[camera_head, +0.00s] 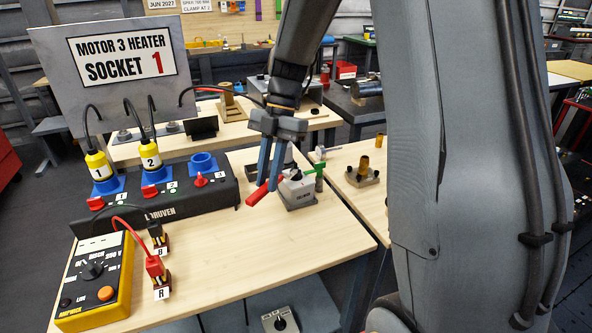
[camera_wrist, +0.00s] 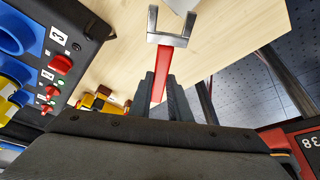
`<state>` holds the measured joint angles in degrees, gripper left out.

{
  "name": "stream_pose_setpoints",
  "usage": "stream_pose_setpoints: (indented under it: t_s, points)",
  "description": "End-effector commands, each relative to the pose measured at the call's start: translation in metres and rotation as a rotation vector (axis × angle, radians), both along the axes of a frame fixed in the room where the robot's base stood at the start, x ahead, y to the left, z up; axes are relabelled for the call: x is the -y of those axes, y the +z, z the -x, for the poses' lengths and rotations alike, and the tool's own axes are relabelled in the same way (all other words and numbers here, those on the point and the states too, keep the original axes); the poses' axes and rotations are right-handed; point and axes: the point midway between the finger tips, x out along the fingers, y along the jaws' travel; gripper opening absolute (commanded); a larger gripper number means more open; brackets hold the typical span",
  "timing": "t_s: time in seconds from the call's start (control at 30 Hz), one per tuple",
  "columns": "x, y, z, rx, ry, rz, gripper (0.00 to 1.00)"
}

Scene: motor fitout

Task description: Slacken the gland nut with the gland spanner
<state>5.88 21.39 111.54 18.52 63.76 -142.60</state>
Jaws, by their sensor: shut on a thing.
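My gripper (camera_head: 267,187) is shut on the red handle of a spanner (camera_head: 256,194), held above the right part of the bench. In the wrist view the red handle (camera_wrist: 161,72) runs out between my gripper's fingers (camera_wrist: 160,84) to a grey open-ended, two-pronged head. A pale grey part (camera_wrist: 183,5) shows at the top edge, by the mouth of the head; I cannot tell whether they touch. In the head view a grey box (camera_head: 299,197) with a dark top part and a green lever (camera_head: 316,168) stands just right of the spanner. I cannot make out the gland nut clearly.
A black socket panel (camera_head: 215,196) with blue sockets, yellow plugs and red switches stands left of my gripper. A yellow meter (camera_head: 97,283) and red and black leads lie at the front left. The middle of the wooden bench (camera_head: 235,250) is clear.

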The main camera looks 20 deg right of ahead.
Motion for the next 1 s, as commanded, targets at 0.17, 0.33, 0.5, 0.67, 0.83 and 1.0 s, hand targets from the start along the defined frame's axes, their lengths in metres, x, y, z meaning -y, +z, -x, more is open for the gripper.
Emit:
stream_pose_setpoints:
  t_s: [0.17, 0.33, 0.5, 0.67, 0.83, 1.0]
  points:
    - [0.000, 0.011, 0.000, 0.001, 0.000, 0.000, 0.00]
    - [0.000, 0.021, 0.000, 0.001, 0.000, 0.000, 0.00]
    - [0.000, 0.029, 0.000, 0.001, 0.000, 0.000, 0.00]
    - [0.000, 0.030, 0.000, 0.000, 0.000, 0.000, 0.00]
    - [0.000, 0.029, 0.000, 0.000, 0.000, 0.000, 0.07]
    - [0.000, 0.029, 0.000, 0.000, 0.000, 0.000, 0.00]
